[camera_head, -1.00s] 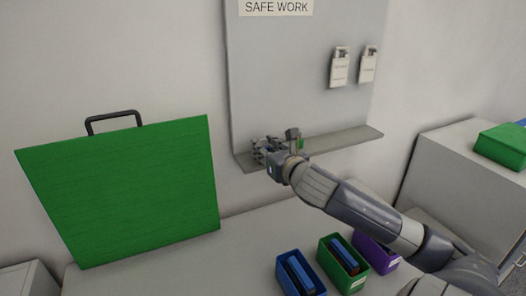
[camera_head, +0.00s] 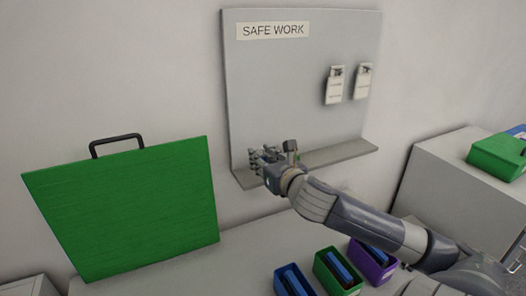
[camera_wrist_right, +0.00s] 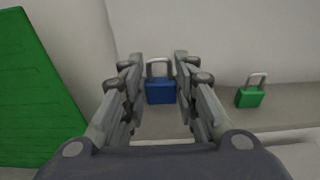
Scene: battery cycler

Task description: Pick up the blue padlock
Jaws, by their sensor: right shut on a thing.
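The blue padlock (camera_wrist_right: 160,92) is upright in the middle of the right wrist view, its grey shackle on top, on the grey ledge of the board. My right gripper (camera_wrist_right: 159,76) is shut on it, with one finger on each side. In the head view my right gripper (camera_head: 261,162) reaches in from the right to the left part of the ledge; the gripper hides most of the blue padlock there. My left gripper is not in view.
A green padlock (camera_wrist_right: 251,96) stands to the right on the ledge (camera_head: 340,153). White tags (camera_head: 334,86) hang on the "SAFE WORK" board (camera_head: 275,80). A green panel case (camera_head: 125,205) stands left. Blue, green (camera_head: 329,277) and purple bins sit in front.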

